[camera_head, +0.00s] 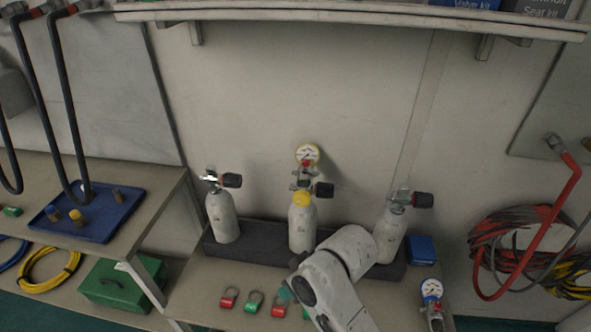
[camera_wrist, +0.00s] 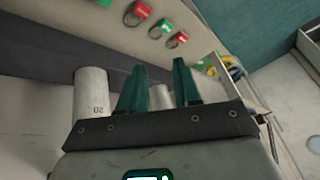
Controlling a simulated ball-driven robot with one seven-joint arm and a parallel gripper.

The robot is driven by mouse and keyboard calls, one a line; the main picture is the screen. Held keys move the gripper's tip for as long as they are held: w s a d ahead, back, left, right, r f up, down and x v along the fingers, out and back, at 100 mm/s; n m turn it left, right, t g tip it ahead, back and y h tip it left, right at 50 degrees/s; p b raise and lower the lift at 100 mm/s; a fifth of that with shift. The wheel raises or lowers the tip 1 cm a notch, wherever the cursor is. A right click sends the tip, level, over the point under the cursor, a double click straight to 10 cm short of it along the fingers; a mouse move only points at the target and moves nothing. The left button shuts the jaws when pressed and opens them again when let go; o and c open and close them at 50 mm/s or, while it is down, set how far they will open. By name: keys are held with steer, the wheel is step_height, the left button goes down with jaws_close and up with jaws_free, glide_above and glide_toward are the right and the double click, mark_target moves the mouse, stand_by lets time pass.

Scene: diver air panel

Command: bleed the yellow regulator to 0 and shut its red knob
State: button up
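The yellow regulator, with its round yellow-rimmed gauge (camera_head: 307,154), sits on top of the middle cylinder (camera_head: 302,228) in the head view. A yellow collar (camera_head: 302,199) is around that cylinder's neck. A small red part, seemingly the red knob (camera_head: 306,164), shows just below the gauge. The needle is too small to read. My gripper (camera_wrist: 159,82) has its two green fingers apart in the wrist view, with nothing held between them. A grey-white cylinder top (camera_wrist: 160,97) shows behind the gap. In the head view my arm hides most of the gripper, low and in front of the cylinders. The regulator is not visible in the wrist view.
Cylinders stand left (camera_head: 222,217) and right (camera_head: 388,236) in a dark rack (camera_head: 262,238). Red and green padlocks (camera_head: 254,301) lie in front. A blue-rimmed gauge (camera_head: 431,289) and blue box (camera_head: 421,250) are at right. A shelf (camera_head: 350,15) overhangs the wall.

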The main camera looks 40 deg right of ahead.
steer(key=w+d+r+n+t+b, duration=0.1)
steer(key=w+r, duration=0.4)
steer(key=w, duration=0.3)
steer(key=n+g+h, duration=0.1)
steer(key=n+g, duration=0.1)
glide_toward(306, 162)
steer(key=f, duration=0.1)
steer(key=b+x, duration=0.2)
steer(key=x, duration=0.5)
steer(key=shift+w+f, duration=0.1)
steer(key=shift+w, duration=0.05)
jaws_close()
